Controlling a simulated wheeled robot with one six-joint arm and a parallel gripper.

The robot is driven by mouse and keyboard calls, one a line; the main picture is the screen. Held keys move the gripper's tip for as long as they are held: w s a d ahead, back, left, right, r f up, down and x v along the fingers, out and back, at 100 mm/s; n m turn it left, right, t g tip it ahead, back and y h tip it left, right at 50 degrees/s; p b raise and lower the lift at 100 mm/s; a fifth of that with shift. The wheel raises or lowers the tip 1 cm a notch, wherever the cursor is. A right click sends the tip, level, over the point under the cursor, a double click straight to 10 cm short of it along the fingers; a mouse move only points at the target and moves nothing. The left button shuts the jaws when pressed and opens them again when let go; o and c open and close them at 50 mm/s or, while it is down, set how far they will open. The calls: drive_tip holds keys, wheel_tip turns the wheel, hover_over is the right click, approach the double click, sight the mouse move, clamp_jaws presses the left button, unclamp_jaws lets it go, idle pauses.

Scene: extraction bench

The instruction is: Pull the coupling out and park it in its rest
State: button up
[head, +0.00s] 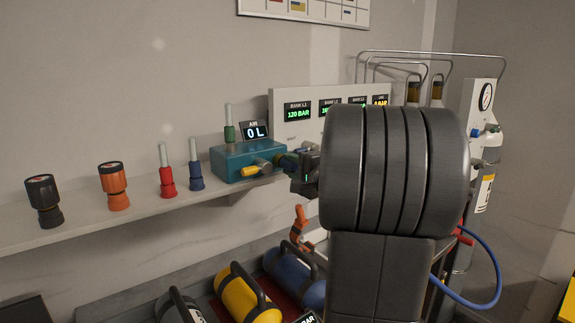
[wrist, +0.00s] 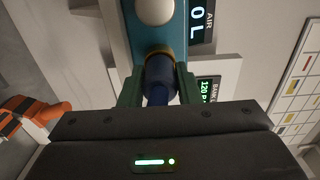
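The coupling (wrist: 159,76) is dark blue with a brass-coloured ring at its far end, where it meets the teal block (wrist: 150,30). In the head view the coupling (head: 285,161) sits at the right end of the teal block (head: 228,162), which stands on the shelf. My gripper (wrist: 159,88) has one green finger on each side of the coupling, and both look pressed against it. In the head view my gripper (head: 297,168) is partly hidden by my arm. I cannot tell which thing is the rest.
Black (head: 43,200), orange (head: 113,186), red (head: 167,178) and blue (head: 195,170) fittings stand along the shelf (head: 90,226). A yellow-ended lever (head: 256,169) is on the block's front. Yellow (head: 245,293) and blue (head: 293,278) cylinders lie below. A gauge panel (head: 287,92) stands behind.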

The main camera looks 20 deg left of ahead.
sight(295, 167)
clamp_jaws()
drive_tip(key=shift+b+v, duration=0.45)
drive_tip(key=shift+v, duration=0.65)
drive_tip(key=shift+s+d, duration=0.15)
drive_tip(key=shift+d, duration=0.05)
drive_tip(key=shift+b+v, duration=0.55)
drive_tip(key=shift+v, duration=0.9)
